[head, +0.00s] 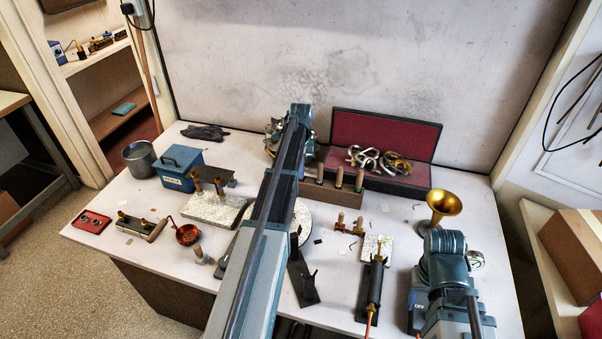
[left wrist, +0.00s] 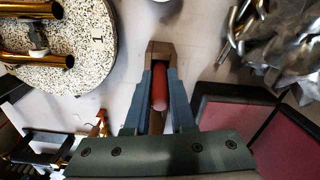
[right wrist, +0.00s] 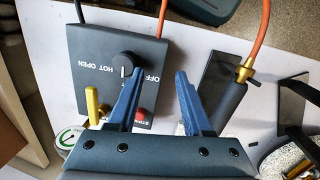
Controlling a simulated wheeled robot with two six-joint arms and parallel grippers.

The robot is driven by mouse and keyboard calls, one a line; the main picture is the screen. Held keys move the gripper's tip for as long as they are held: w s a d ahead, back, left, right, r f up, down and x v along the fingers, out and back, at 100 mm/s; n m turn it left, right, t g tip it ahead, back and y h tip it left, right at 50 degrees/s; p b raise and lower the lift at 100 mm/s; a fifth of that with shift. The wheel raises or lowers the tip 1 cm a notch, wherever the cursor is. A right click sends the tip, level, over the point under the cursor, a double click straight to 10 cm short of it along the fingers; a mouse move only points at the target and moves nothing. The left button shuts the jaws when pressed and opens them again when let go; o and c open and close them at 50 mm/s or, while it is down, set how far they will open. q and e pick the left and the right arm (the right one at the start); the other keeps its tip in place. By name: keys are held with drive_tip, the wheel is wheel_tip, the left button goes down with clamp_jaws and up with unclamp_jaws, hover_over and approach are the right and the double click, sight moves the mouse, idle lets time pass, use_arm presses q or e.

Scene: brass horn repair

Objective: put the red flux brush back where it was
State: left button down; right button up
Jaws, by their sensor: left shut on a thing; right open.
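The red flux brush (left wrist: 160,88) shows as a rounded red handle in the left wrist view. My left gripper (left wrist: 161,50) is shut on it, with the handle between its fingers; the bristles are not seen. In the head view my left arm reaches to the back of the table, and its gripper and the brush are hidden behind the wrist. My right gripper (right wrist: 155,75) is open and empty above a dark control box (right wrist: 110,65) with a knob. In the head view the right gripper is hidden by its own arm.
A brown block (head: 330,193) with upright wooden-handled tools stands before the red-lined case (head: 383,142). The round speckled plate (left wrist: 88,75) with brass tubes lies left of my left gripper. A brass bell (head: 444,204) and a torch (head: 375,284) are near my right arm.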

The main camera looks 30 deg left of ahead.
use_arm(q)
drive_tip(key=shift+f, duration=0.2)
use_arm(e)
drive_tip(key=shift+f, duration=0.15)
use_arm(q)
drive_tip(key=c, duration=0.8)
unclamp_jaws()
drive_tip(key=shift+r, duration=0.1)
drive_tip(key=shift+o, duration=0.2)
drive_tip(key=shift+r, duration=0.15)
use_arm(e)
drive_tip(key=shift+r, duration=0.25)
use_arm(q)
wheel_tip(320, 180, up, 12)
drive_tip(key=p, duration=1.2)
drive_tip(key=shift+r, duration=0.1)
use_arm(e)
wheel_tip(320, 180, up, 12)
